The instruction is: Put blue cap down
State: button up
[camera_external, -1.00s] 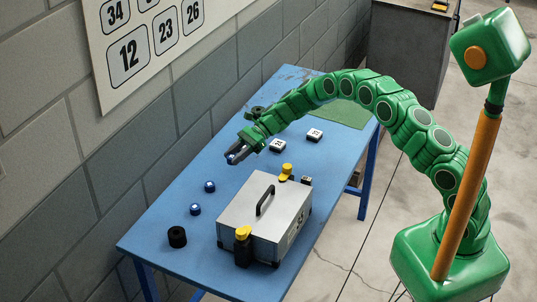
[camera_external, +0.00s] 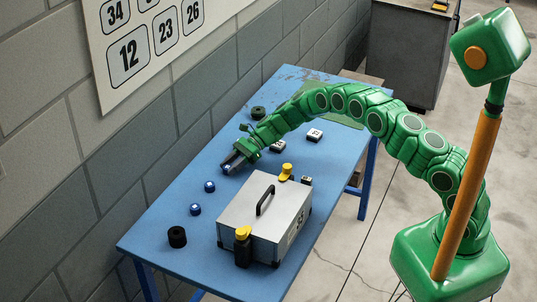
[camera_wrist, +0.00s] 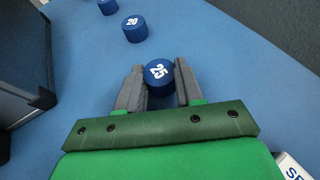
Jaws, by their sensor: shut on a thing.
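The blue cap (camera_wrist: 160,75), marked 25, is between the two grey fingers of my gripper (camera_wrist: 160,92) in the wrist view. My gripper is shut on it. In the external view my gripper (camera_external: 234,163) is low over the blue table, with the cap largely hidden at the fingertips. I cannot tell whether the cap touches the table. Another blue cap (camera_wrist: 135,29), marked 20, stands ahead of my gripper, with a further one (camera_wrist: 108,6) beyond it. These two also show in the external view (camera_external: 209,187) and nearer the front (camera_external: 195,210).
A grey metal box (camera_external: 250,205) with a black handle and yellow latches stands at the table's front right. A black ring (camera_external: 177,237) is at the front left and a dark ring (camera_external: 258,113) at the back. White-topped blocks (camera_external: 315,135) lie behind the box.

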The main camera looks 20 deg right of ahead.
jog(key=o, duration=1)
jog(key=shift+w+d+r, duration=0.1)
jog(key=shift+d+r, duration=0.05)
jog(key=shift+d, duration=0.1)
jog(key=v, duration=1.1)
jog(key=shift+w+d+r, duration=0.1)
jog(key=shift+d, duration=0.15)
